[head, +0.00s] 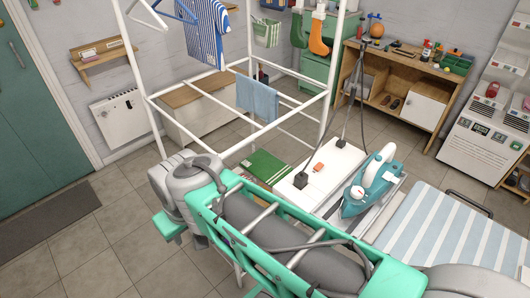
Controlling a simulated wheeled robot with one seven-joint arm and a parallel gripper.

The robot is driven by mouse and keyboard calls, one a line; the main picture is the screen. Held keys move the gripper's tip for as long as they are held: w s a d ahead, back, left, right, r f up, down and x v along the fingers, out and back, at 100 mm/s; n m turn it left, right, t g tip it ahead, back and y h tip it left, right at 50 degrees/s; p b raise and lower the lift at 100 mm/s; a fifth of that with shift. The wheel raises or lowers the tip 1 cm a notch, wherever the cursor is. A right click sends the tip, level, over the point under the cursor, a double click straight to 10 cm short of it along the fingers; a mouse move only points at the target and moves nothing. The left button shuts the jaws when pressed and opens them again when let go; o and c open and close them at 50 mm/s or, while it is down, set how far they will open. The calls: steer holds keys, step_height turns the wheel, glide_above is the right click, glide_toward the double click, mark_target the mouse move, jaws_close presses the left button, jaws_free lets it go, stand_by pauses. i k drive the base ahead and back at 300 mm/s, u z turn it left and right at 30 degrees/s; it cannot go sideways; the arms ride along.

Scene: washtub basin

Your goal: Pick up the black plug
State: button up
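A small black block that looks like a plug (300,180) sits on the near left part of a white, low surface (318,188). A second small black block (340,142) is at its far end. Dark cords rise near both; which block is the task's black plug I cannot tell for sure. A small orange piece (319,168) lies between them. A teal and white iron (370,185) stands to the right. My teal and grey arm crosses the foreground, apart from the blocks in the picture. My gripper's fingers cannot be made out.
A white rack frame (208,72) with a blue towel (258,98) rises behind and left of the white surface. A striped ironing board (440,236) is at right. A wooden shelf unit (404,75) stands at the back. Tiled floor is open at left.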

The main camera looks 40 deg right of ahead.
mark_target(300, 180)
steer(key=z, duration=0.95)
steer(key=k, duration=0.85)
steer(key=u, duration=1.3)
steer(key=i, duration=0.5)
steer(key=z, duration=0.05)
